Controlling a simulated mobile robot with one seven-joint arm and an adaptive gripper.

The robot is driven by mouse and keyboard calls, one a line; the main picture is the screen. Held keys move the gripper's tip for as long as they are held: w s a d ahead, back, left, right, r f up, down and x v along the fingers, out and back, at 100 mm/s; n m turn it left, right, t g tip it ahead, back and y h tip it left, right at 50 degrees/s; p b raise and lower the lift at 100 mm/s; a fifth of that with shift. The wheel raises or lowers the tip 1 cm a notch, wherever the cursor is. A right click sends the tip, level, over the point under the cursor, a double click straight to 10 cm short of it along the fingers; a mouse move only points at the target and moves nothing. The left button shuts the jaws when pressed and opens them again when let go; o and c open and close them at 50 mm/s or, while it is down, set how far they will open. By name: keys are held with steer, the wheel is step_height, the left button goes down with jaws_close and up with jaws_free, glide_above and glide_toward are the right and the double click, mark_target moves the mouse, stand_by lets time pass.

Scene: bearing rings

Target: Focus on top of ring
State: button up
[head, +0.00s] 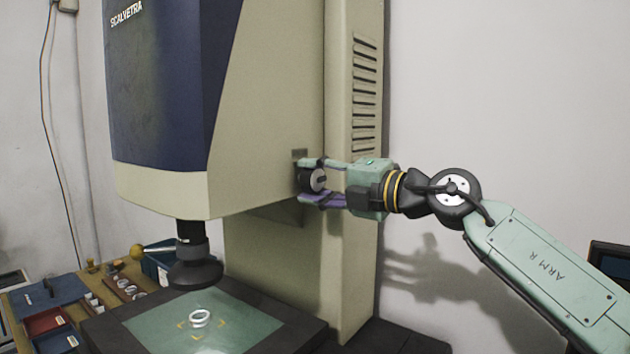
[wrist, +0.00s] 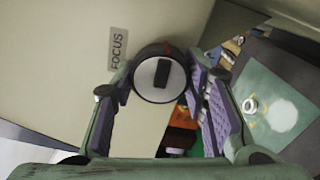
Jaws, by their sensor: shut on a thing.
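The bearing ring (head: 200,319) is a pale ring lying flat on the green stage plate (head: 252,329), among yellow corner marks and below the dark lens (head: 195,272). It also shows in the wrist view (wrist: 249,106). The focus knob (head: 318,180) is round and dark with a light face, on the side of the machine. In the wrist view the knob (wrist: 158,80) has a dark bar across its face, beside a label reading FOCUS (wrist: 118,50). My gripper (head: 318,182) is shut on the knob, with one purple-padded finger on each side of it.
The tall beige and blue machine (head: 280,110) stands close beside my gripper. A wooden bench (head: 25,300) at the left holds a red tray (head: 48,322), a blue tray (head: 55,290) and small rings. A yellow-ended lever (head: 137,251) sticks out left of the lens.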

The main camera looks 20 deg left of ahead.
steer(key=shift+r+m, duration=0.1)
steer(key=shift+m, duration=1.1)
steer(key=o, duration=1.2)
steer(key=v, duration=1.2)
